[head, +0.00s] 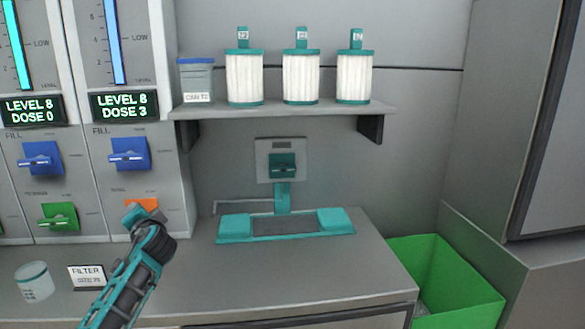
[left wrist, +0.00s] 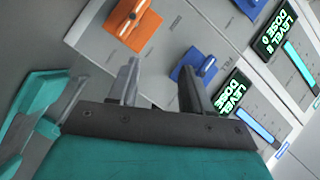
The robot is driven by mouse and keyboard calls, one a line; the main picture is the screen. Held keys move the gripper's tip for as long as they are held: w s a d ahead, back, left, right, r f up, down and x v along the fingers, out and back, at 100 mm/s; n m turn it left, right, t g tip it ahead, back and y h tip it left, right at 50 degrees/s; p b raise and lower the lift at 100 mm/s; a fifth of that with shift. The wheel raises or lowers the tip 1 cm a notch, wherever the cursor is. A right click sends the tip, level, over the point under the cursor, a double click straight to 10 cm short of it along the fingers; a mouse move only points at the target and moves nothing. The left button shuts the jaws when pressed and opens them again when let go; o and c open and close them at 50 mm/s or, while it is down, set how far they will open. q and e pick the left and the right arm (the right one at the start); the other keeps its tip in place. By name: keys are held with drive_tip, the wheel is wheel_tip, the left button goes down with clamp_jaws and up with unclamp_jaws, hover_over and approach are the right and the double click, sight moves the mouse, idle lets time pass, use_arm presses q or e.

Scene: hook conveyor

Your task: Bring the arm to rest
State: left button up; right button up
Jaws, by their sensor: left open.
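My left arm comes in from the lower left in the head view. Its left gripper (head: 148,217) is in front of the dispenser panel's lower right part, beside an orange knob (head: 146,204) that it partly covers. In the left wrist view the two fingers of the left gripper (left wrist: 160,80) stand apart with nothing between them. The orange knob (left wrist: 132,20) and a blue knob (left wrist: 196,66) lie beyond the fingers. My right gripper does not show in either view.
A teal-framed stand (head: 235,228) sits on the grey counter (head: 270,278). Several white filter cartridges (head: 301,78) and a blue-lidded jar (head: 196,82) stand on the shelf (head: 290,112). A white cup (head: 35,283) is at front left. A green bin (head: 455,275) stands at right.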

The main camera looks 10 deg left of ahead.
use_arm(q)
drive_tip(key=w+d+r+t+h, duration=0.1)
drive_tip(key=w+d+t+h, duration=0.2)
drive_tip(key=d+h, duration=0.25)
drive_tip(key=w+d+t+h, duration=0.2)
drive_tip(key=d+t+h, duration=0.1)
drive_tip(key=d+h, duration=0.3)
drive_tip(key=s+d+f+g+h, duration=0.1)
drive_tip(key=s+d+f+g, duration=0.1)
drive_tip(key=s+d+f, duration=0.5)
drive_tip(key=s+d+f+g, duration=0.1)
drive_tip(key=s+d+f, duration=0.3)
drive_tip(key=s+f, duration=0.7)
drive_tip(key=s+d+f+g, duration=0.1)
drive_tip(key=s+d+f, duration=0.1)
drive_tip(key=s, duration=0.4)
drive_tip(key=s+d+f+g, duration=0.1)
drive_tip(key=s+d+f, duration=0.1)
drive_tip(key=s+f, duration=0.2)
drive_tip(key=s+d+f+g+h, duration=0.1)
drive_tip(key=s+d+f, duration=0.1)
drive_tip(key=s, duration=0.6)
drive_tip(key=shift+s+d+f+n, duration=0.2)
drive_tip(key=shift+s+f+n, duration=0.2)
drive_tip(key=shift+f, duration=0.45)
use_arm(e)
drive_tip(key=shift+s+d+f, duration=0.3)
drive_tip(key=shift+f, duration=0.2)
